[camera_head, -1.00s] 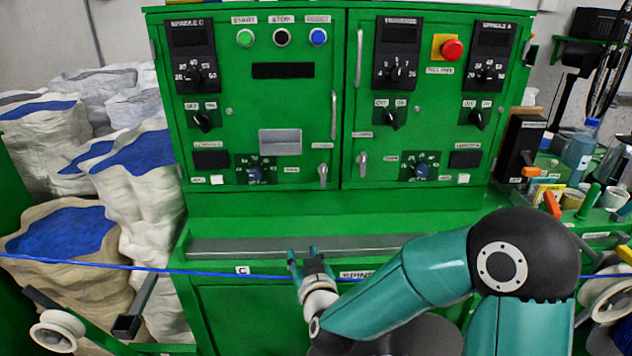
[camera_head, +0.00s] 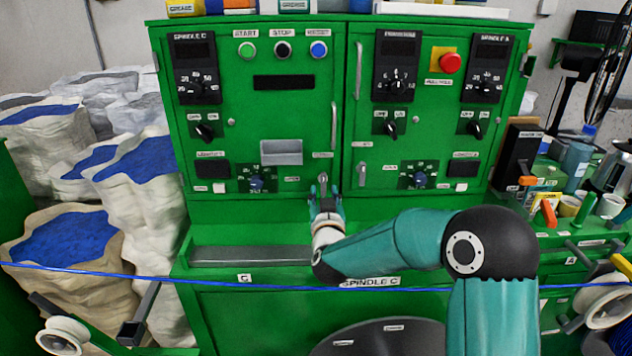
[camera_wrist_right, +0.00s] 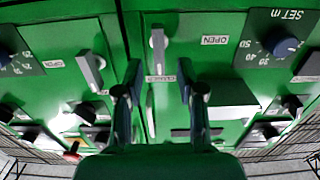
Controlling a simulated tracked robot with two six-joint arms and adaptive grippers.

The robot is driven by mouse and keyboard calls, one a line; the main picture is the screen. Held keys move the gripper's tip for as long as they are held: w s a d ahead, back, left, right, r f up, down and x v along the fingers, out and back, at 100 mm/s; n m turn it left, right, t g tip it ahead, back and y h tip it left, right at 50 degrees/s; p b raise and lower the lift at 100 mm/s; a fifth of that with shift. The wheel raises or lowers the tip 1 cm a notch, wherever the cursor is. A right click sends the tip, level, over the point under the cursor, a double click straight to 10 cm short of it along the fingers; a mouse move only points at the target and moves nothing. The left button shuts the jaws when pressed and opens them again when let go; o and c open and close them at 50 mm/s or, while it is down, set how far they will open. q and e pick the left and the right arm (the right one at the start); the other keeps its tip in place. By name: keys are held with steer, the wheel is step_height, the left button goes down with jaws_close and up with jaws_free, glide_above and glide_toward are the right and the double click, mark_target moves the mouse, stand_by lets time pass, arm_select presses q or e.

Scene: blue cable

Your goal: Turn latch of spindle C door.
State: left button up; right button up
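The spindle C door (camera_head: 232,120) is the left green door of the cabinet and looks closed. Its small grey latch (camera_head: 323,179) is at the door's lower right corner, partly hidden by my gripper. The latch (camera_wrist_right: 158,50) stands in line with the door edge in the right wrist view, between a CLOSED label and an OPEN label (camera_wrist_right: 216,40). My right gripper (camera_head: 327,192) is just in front of the latch. Its two fingers (camera_wrist_right: 160,95) are apart, with the latch seen beyond the gap; I see no contact. My left gripper is out of view.
A similar latch (camera_head: 362,174) sits on the right door close by. The spindle C door handle (camera_head: 334,125) is above my gripper. A blue cable (camera_head: 200,283) runs across the front below my right arm. White sacks (camera_head: 135,190) stand at left.

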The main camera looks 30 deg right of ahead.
mark_target(323, 184)
steer(key=shift+p+x, duration=0.5)
steer(key=shift+x, duration=1.8)
